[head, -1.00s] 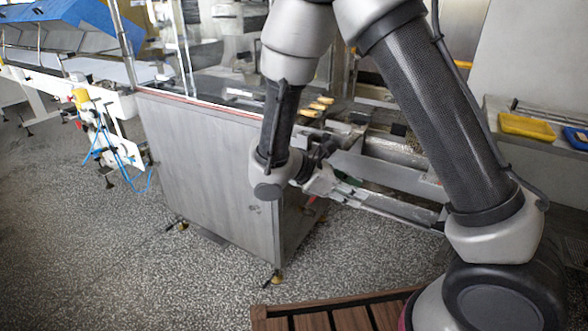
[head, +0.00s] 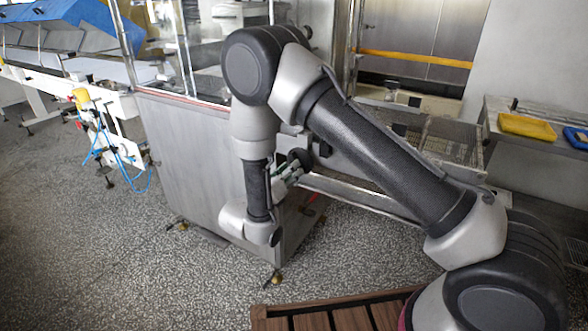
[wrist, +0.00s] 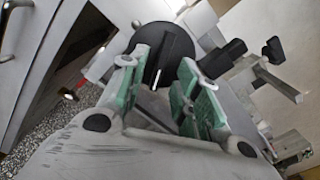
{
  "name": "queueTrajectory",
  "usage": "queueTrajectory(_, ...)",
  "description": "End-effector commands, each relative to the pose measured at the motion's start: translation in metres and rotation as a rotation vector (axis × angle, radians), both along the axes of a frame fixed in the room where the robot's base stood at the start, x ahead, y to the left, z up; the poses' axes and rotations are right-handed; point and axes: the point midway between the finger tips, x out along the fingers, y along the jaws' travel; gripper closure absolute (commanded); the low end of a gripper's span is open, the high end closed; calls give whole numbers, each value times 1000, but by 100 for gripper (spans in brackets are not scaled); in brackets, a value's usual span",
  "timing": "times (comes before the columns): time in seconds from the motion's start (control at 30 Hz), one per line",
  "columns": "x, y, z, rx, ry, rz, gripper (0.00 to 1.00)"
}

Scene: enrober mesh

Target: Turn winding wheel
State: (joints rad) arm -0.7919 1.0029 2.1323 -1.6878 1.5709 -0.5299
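The winding wheel looks like a dark round disc (wrist: 168,45) just beyond my fingertips in the wrist view. A black knob-like handle (wrist: 222,59) sticks out to its right. In the head view the dark wheel (head: 300,158) shows at the right side of the steel machine, partly hidden by my arm. My gripper (wrist: 157,72) has green-padded fingers spread apart, with the lower part of the wheel in line with the gap. I cannot tell whether the fingers touch it. The gripper also shows in the head view (head: 288,175), small, beside the wheel.
The steel machine cabinet (head: 190,155) stands left of my gripper. A mesh conveyor (head: 430,140) runs behind my arm. A side table holds a yellow tray (head: 527,127) and a blue tray. A wooden slatted platform (head: 330,315) lies in front. Speckled floor is free at left.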

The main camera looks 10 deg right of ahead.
Motion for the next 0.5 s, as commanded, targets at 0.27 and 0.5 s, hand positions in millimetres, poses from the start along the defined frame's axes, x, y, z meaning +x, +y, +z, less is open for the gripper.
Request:
queueTrajectory(0.27,20,-15,0,1,1,-1,68)
queueTrajectory(0.5,20,-16,0,1,0,0,70)
